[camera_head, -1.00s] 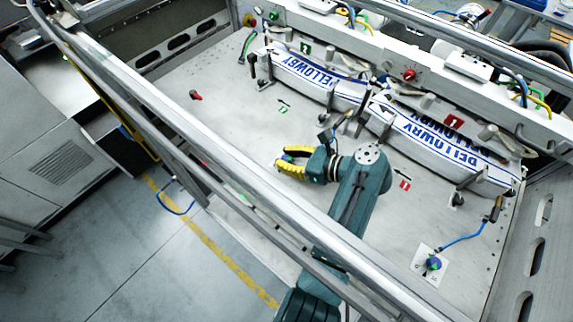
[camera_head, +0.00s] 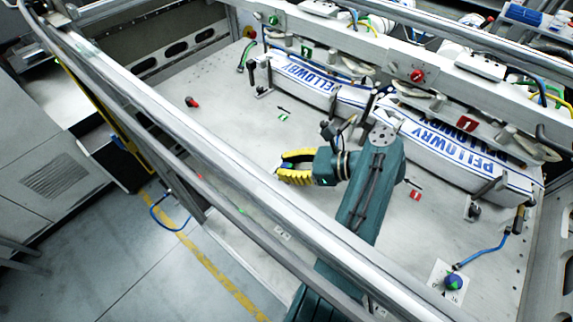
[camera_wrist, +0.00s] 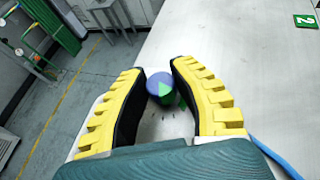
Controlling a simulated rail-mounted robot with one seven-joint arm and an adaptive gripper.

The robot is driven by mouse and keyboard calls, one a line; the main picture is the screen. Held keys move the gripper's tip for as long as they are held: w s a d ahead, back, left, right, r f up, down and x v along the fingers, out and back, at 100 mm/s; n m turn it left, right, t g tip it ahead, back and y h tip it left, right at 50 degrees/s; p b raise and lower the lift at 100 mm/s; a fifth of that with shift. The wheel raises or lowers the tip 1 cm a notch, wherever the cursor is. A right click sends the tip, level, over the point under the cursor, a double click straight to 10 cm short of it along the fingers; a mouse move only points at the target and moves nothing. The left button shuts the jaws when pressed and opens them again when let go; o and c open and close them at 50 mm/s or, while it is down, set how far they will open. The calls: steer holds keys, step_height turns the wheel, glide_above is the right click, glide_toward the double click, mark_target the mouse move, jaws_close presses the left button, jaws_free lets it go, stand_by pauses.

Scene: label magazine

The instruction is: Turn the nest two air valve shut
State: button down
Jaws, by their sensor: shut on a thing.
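The nest two air valve (camera_wrist: 160,86) shows in the wrist view as a small round knob with a blue top and a green wedge. It stands between the two yellow ribbed fingers of my gripper (camera_wrist: 158,72), near their tips. My gripper is shut on this knob. In the head view my gripper (camera_head: 284,167) is low over the plate behind the front rail, with its fingers pointing left. A green 2 label (camera_wrist: 306,20) lies on the plate at the top right of the wrist view.
A similar blue and green knob (camera_head: 453,283) sits at the lower right, with a blue hose. A red-handled part (camera_head: 191,102) stands on the plate at left. The front rail (camera_head: 250,200) crosses before my arm.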

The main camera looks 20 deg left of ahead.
steer(key=c, duration=0.8)
jaws_free()
steer(key=shift+f, duration=0.1)
steer(key=v, duration=0.7)
steer(key=shift+d, duration=0.2)
